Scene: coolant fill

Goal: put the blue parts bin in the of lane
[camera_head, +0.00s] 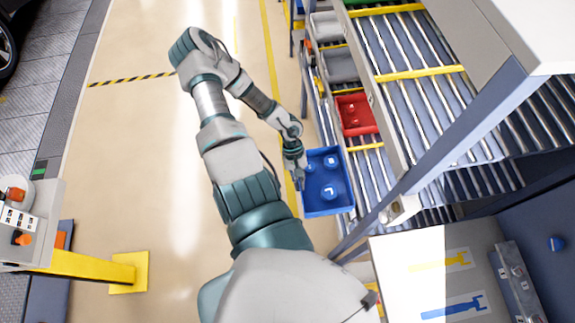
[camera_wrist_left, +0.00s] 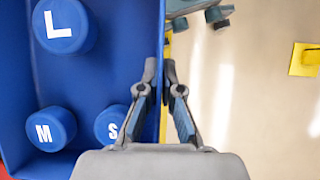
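The blue parts bin (camera_head: 343,207) is at the near end of a roller lane of the rack, in front of a red bin in the head view. It holds several blue round parts; the left wrist view shows them marked L, M and S. My left gripper (camera_head: 298,182) is at the bin's left wall. In the left wrist view the fingers (camera_wrist_left: 160,72) straddle the bin wall (camera_wrist_left: 155,30), one inside and one outside, closed on it. Whether the bin rests on the rollers is hidden. My right gripper is not in view.
The red bin (camera_head: 362,128) and grey bins (camera_head: 341,66) sit farther up the lanes. A rack post (camera_head: 440,150) slants close to the bin's right. A workbench top (camera_head: 400,285) stands near right. The floor (camera_head: 130,150) to the left is open, with a yellow post base (camera_head: 130,272).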

